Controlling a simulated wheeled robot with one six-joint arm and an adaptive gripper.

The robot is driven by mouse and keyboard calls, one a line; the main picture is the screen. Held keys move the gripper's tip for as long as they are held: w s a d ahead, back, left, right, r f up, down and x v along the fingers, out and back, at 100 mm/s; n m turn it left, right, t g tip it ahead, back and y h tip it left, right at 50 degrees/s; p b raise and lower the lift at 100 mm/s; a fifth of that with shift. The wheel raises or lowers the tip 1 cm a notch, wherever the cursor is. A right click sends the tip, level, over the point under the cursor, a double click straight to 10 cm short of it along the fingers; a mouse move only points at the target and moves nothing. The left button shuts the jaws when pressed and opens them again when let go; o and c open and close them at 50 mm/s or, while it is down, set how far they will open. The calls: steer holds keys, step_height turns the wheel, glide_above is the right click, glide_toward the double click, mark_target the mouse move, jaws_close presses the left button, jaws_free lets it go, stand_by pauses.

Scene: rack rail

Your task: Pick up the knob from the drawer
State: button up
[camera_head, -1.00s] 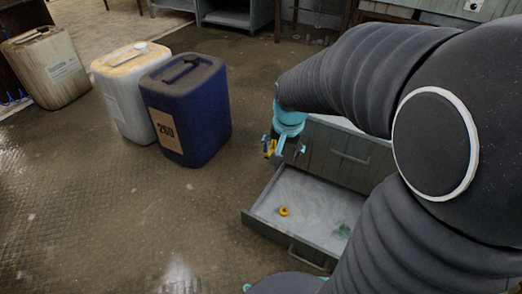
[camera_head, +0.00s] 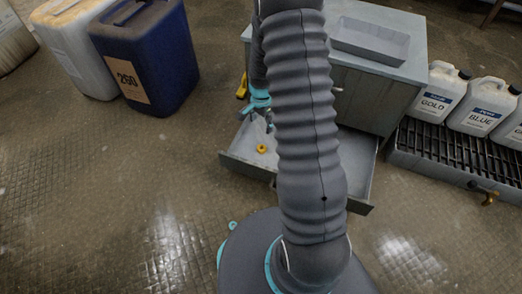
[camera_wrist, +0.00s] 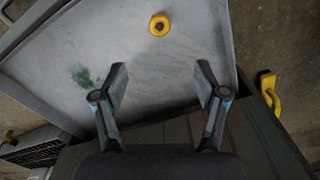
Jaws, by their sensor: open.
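The yellow knob (camera_head: 262,149) lies on the floor of the open grey drawer (camera_head: 238,163), toward its left end in the head view. In the wrist view the round knob (camera_wrist: 159,25) with its dark centre sits near the top, beyond my fingertips. My gripper (camera_wrist: 158,78) is open and empty, with its two fingers apart over the drawer. The knob lies ahead of the gap between the fingers, apart from both. In the head view my arm hides part of the drawer and most of my gripper.
A green stain (camera_wrist: 82,76) marks the drawer floor. The cabinet (camera_head: 375,95) carries a grey tray (camera_head: 370,41) on top. White jugs (camera_head: 434,95) stand on a grated stand (camera_head: 430,150) at right. A blue canister (camera_head: 150,55) stands at upper left. Floor left of the drawer is clear.

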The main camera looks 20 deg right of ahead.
mark_target(262, 146)
step_height(262, 146, down, 16)
steer(key=shift+w+d+f+b, duration=0.15)
steer(key=shift+b, duration=1)
steer(key=c, duration=1.2)
steer(key=shift+c, duration=0.2)
